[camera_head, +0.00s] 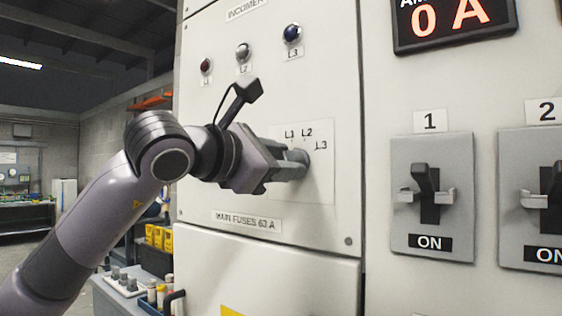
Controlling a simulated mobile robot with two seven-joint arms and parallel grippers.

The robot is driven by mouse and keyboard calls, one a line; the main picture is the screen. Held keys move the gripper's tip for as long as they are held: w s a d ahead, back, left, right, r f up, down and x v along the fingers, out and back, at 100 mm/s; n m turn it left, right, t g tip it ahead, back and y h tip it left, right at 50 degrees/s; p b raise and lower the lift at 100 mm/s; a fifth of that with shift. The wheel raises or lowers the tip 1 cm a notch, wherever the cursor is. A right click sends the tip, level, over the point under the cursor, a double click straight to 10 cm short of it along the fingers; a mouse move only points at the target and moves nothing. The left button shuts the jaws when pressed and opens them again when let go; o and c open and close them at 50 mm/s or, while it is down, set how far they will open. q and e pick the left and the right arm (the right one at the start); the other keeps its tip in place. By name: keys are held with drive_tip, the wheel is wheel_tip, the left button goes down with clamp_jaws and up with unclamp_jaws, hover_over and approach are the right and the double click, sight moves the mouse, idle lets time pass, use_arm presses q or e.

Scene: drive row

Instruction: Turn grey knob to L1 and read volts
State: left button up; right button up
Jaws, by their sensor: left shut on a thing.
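The grey knob (302,158) sits on a white plate (321,188) of the INCOMER panel, with the marks L1, L2 and L3 above and to the right of it. My left gripper (292,165) reaches in from the left and is shut on the knob. The fingers cover much of the knob, so I cannot tell which mark it points to. A volt reading does not show in this view. The lit display (455,20) at top right reads 0 A. My right gripper is not in view.
Lamps marked L1 (206,65), L2 (243,51) and L3 (292,33) sit above my arm. Switches 1 (427,180) and 2 (551,185), labelled ON, stand out at right. A bench (112,296) with small items stands at lower left.

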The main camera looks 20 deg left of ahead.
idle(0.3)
use_arm(q)
drive_tip(key=o, duration=1.1)
drive_tip(key=shift+c, duration=0.2)
drive_tip(key=b+v, duration=0.1)
drive_tip(key=v, duration=0.6)
drive_tip(key=shift+b, duration=0.4)
drive_tip(key=shift+s, duration=0.1)
